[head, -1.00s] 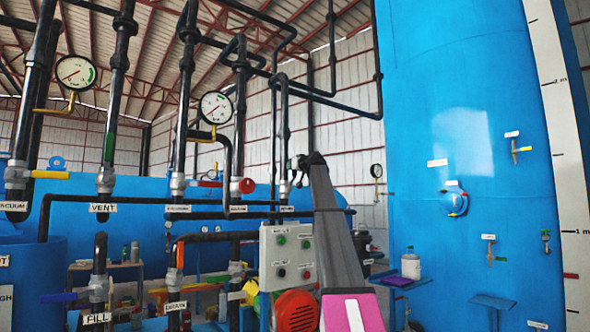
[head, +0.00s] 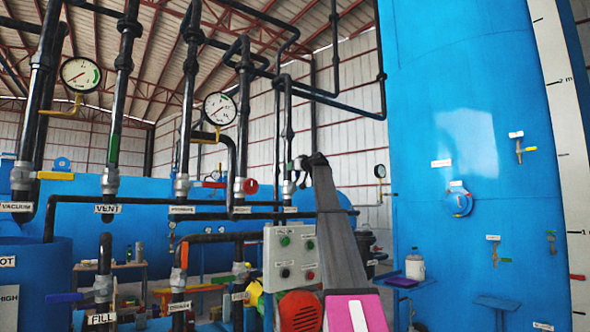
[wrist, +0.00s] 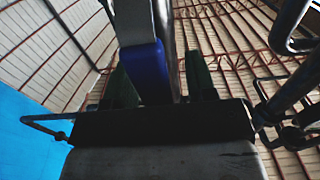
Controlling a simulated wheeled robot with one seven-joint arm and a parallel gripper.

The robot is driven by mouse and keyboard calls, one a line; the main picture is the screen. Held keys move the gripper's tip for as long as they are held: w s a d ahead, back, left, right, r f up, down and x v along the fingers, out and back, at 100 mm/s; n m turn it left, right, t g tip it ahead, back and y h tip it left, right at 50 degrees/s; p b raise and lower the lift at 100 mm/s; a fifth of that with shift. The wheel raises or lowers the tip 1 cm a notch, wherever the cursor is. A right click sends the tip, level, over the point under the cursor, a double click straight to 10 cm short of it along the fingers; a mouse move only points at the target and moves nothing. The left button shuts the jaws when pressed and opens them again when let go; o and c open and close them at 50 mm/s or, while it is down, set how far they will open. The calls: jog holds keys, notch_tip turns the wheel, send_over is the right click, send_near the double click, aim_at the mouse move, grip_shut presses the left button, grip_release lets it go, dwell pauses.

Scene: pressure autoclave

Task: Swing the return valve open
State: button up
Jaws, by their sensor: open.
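My gripper (head: 302,164) is at a thin black pipe (head: 288,130) with a silver valve fitting (head: 288,188) in the middle of the head view. The small label (head: 290,209) below that fitting is too small to read, so I cannot confirm it marks the return valve. In the wrist view my gripper (wrist: 158,68) is open, with a dark green finger on each side. A blue valve handle (wrist: 148,72) lies between the fingers, nearer the left one. I cannot tell whether a finger touches it. My arm and gripper hide the handle in the head view.
Other labelled pipes stand left, including VACUUM (head: 16,207) and VENT (head: 108,209). A red handle (head: 251,187) is close to the left of my gripper. A button panel (head: 293,258) stands beside my arm. A tall blue tank (head: 465,130) fills the right.

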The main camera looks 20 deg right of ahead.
jog(key=shift+s, duration=0.1)
jog(key=v, duration=1)
jog(key=shift+s, duration=0.3)
jog(key=shift+d, duration=0.15)
